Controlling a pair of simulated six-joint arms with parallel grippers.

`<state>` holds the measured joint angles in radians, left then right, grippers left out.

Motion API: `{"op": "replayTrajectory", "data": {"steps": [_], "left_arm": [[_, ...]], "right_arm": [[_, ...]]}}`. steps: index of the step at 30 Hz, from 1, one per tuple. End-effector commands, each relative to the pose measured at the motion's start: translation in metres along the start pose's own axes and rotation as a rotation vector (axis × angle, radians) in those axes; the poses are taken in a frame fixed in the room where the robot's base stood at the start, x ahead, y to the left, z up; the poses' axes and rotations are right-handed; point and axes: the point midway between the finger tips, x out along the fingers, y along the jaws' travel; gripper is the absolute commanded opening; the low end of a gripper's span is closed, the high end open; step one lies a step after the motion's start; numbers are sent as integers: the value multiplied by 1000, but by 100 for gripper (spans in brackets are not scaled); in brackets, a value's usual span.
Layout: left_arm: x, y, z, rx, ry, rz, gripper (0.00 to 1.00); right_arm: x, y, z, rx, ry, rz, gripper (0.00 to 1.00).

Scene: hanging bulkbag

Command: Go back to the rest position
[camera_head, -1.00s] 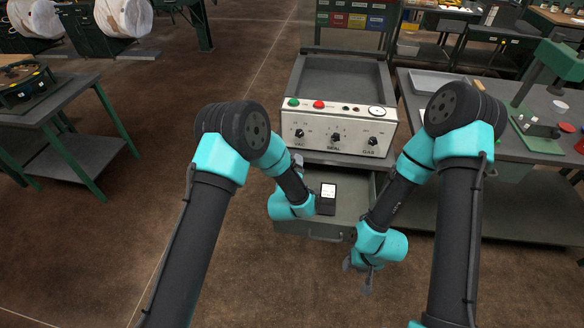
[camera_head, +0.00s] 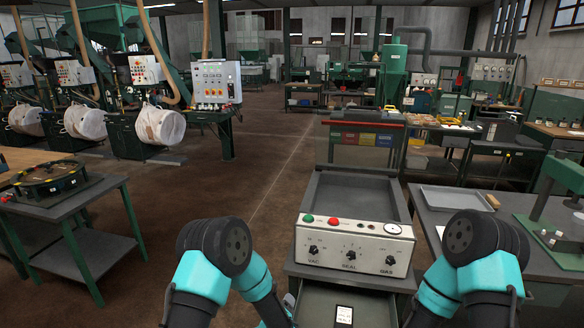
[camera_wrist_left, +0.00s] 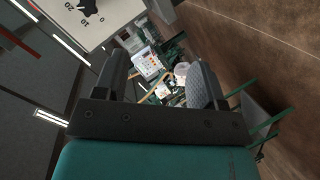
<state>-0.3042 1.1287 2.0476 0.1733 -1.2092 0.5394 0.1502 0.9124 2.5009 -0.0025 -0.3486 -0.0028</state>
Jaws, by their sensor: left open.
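In the left wrist view my left gripper (camera_wrist_left: 161,80) shows its two dark fingers spread apart with nothing between them. In the head view both of my arms show only in part at the bottom, and both grippers are out of that picture. Between the arms stands a sealing machine with a white control panel (camera_head: 354,245), which has a green button, a red button and three black knobs. The corner of a pale, knobbed panel (camera_wrist_left: 90,15) also shows in the left wrist view, near the left finger.
An open drawer (camera_head: 317,305) sits below the panel, with a small dark item bearing a white label (camera_head: 344,315) in it. A bench with a grey tray (camera_head: 455,197) stands right. A table with a round device (camera_head: 50,180) stands left. Open floor lies between.

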Motion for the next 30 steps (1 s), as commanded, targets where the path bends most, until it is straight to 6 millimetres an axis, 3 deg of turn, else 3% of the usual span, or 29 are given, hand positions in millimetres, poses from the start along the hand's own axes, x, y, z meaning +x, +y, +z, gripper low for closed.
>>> {"op": "replayTrajectory", "data": {"steps": [1, 6, 13, 18, 21, 30], "left_arm": [[-14, -30, -4, 31, -63, -70, 64], [-74, -111, -1, 138, -324, -260, 64], [-184, -188, 12, 221, -706, -414, 64], [-255, -213, 21, 240, -928, -448, 64], [-275, -217, 24, 243, -993, -450, 64], [-280, -218, 25, 245, -1011, -449, 64]], "right_arm": [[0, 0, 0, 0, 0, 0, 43], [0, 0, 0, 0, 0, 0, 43], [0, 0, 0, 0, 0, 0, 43], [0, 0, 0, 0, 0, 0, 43], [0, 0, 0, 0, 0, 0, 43], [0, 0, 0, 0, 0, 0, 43]]}}
